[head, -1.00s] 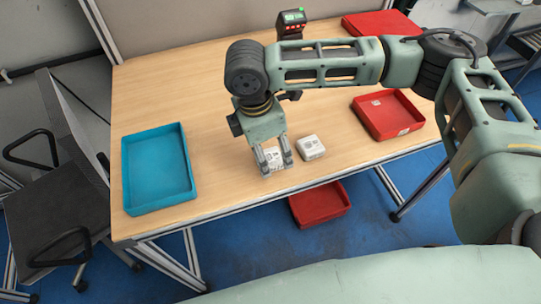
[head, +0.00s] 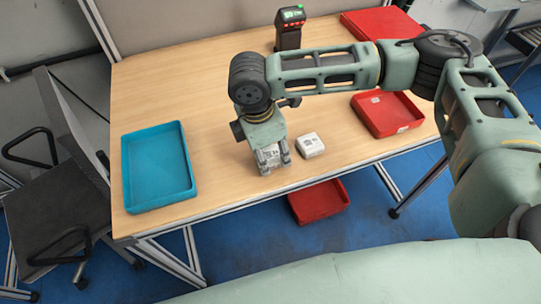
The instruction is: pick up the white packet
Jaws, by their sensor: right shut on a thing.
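My right gripper (head: 275,165) points down near the front edge of the wooden table and is shut on a white packet (head: 268,154). The packet shows between the fingers, with dark print on it, and is partly covered by them. It is at or very close to the tabletop; I cannot tell whether it touches. A second white packet (head: 310,145) lies flat on the table just right of the gripper, apart from it. My left gripper is not in view.
A blue tray (head: 129,172) stands at the left of the table. A red tray (head: 378,134) is at the right, another red tray (head: 349,25) at the back right. A scanner (head: 289,32) stands at the back. A red bin (head: 319,214) is below the table edge.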

